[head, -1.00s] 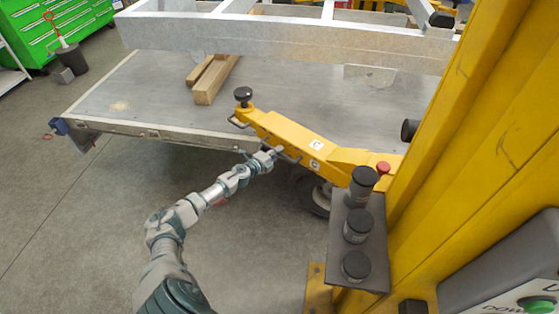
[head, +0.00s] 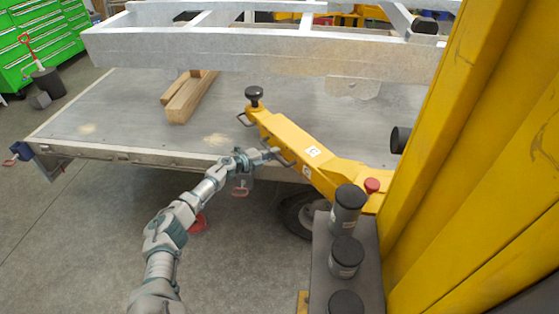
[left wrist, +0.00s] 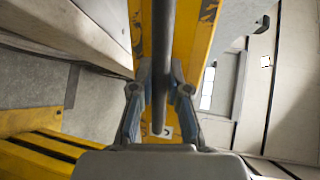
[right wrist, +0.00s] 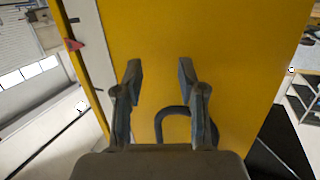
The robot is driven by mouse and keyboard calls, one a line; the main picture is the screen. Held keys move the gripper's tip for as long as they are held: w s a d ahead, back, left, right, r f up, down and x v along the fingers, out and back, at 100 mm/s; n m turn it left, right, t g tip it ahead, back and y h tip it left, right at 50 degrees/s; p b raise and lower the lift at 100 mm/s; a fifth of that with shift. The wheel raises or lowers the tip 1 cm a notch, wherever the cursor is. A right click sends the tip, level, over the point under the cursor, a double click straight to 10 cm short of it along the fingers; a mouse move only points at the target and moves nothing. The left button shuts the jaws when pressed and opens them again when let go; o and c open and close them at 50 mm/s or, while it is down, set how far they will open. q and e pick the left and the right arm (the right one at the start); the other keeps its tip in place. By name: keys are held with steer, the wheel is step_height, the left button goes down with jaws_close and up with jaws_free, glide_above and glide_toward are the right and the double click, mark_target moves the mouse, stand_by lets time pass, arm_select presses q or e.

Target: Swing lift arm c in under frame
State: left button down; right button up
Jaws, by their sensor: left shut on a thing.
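Lift arm c (head: 335,172) is a yellow bar with a white C label, reaching left from the yellow post (head: 470,150). Its free end carries a black round pad (head: 254,95), seen over the grey deck and in front of the pale metal frame (head: 250,50). My left gripper (head: 268,155) is shut on a dark handle bar on the arm's near side. In the left wrist view the fingers (left wrist: 163,88) close around this bar (left wrist: 163,35). My right gripper (right wrist: 160,78) is open and empty, facing a yellow surface with a dark loop handle (right wrist: 173,115).
The grey deck (head: 110,110) lies below the frame, with wooden blocks (head: 190,95) on it. Several black cylinders stand on a dark shelf (head: 320,260) beside the post. A wheel (head: 298,212) is under the deck edge.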

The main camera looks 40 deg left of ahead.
arm_select(q)
steer(key=shift+w+a+f+b, duration=0.15)
steer(key=shift+w+a+b, duration=0.05)
steer(key=shift+w+b, duration=0.15)
steer(key=shift+w, duration=0.2)
arm_select(e)
steer(key=r+t, duration=0.2)
steer(key=shift+w+r, duration=0.2)
steer(key=shift+r, duration=0.2)
arm_select(q)
steer(key=c, duration=1.2)
jaws_free()
steer(key=shift+o, duration=0.3)
steer(key=shift+a+f, duration=0.1)
steer(key=shift+a, duration=0.05)
arm_select(e)
steer(key=shift+w+a, duration=0.1)
steer(key=shift+a, duration=0.05)
